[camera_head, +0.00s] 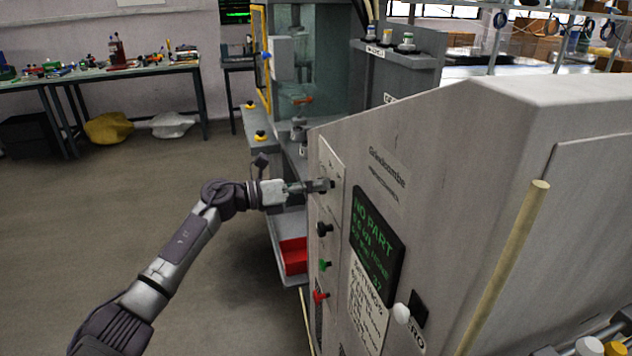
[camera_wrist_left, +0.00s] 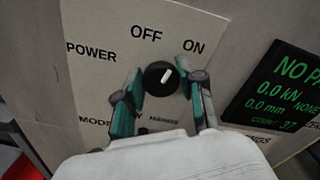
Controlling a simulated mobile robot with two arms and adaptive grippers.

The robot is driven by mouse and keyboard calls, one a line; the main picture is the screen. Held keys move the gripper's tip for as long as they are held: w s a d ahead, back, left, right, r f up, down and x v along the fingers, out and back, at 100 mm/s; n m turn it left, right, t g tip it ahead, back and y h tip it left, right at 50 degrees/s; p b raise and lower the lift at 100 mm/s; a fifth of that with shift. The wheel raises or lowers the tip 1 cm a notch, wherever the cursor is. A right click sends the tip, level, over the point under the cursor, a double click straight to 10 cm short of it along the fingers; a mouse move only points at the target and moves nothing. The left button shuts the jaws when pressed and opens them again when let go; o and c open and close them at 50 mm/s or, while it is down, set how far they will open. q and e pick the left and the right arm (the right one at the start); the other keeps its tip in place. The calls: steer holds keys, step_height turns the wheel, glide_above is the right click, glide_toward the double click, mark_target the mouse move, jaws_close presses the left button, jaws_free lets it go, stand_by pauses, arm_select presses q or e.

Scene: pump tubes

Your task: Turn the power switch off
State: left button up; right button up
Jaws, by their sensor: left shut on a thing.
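The power switch (camera_wrist_left: 158,80) is a round black knob with a white mark on a pale panel (camera_wrist_left: 98,72) labelled POWER, OFF and ON. The white mark tilts up and to the right, toward the ON side. My left gripper (camera_wrist_left: 161,90) has one teal finger on each side of the knob and is shut on it. In the head view my left gripper (camera_head: 322,186) reaches the upper part of the machine's panel from the left and mostly hides the switch. My right gripper is not in view.
Below the switch on the panel are a black knob (camera_head: 324,229), a green knob (camera_head: 325,265) and a red knob (camera_head: 320,297). A dark display (camera_head: 377,242) reading NO PART is to the right. A red bin (camera_head: 294,256) sits low on the left. The floor at left is clear.

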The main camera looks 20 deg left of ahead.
arm_select(q)
steer(key=shift+w+a+f+n+p, duration=0.1)
steer(key=shift+n+p, duration=3.1)
steer(key=shift+n, duration=2.7)
steer(key=o, duration=1.1)
steer(key=shift+f, duration=0.1)
steer(key=v, duration=1.2)
